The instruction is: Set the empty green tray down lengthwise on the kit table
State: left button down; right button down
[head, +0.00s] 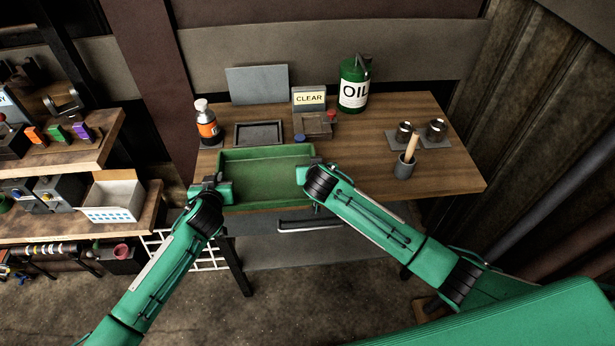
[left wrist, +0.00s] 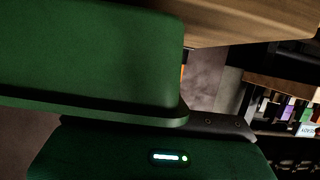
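The empty green tray (head: 265,174) is at the front left of the wooden kit table (head: 450,170), its long side running left to right. In the left wrist view the tray (left wrist: 90,55) fills the upper left, close against the gripper. My left gripper (head: 218,188) is at the tray's left end and looks shut on its rim. My right gripper (head: 308,178) is at the tray's right end; its fingertips are mostly hidden, but it seems to hold the rim. I cannot tell whether the tray's underside touches the tabletop.
Behind the tray are a dark shallow tray (head: 259,133), an orange-labelled bottle (head: 207,124), a CLEAR sign (head: 310,98) and a green oil can (head: 354,85). A grey cup with a wooden handle (head: 404,169) stands right. A shelf with a white bin (head: 112,198) is left.

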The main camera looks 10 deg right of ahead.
pick_arm(q)
jog(key=shift+f+b, duration=0.4)
jog(key=shift+f, duration=0.2)
pick_arm(e)
jog(key=shift+f, duration=0.6)
pick_arm(q)
jog(key=c, duration=1.6)
grip_release()
pick_arm(e)
jog(key=c, duration=1.6)
grip_release()
jog(key=shift+s, duration=0.1)
pick_arm(q)
jog(key=v, duration=1.2)
pick_arm(e)
jog(key=v, duration=1.2)
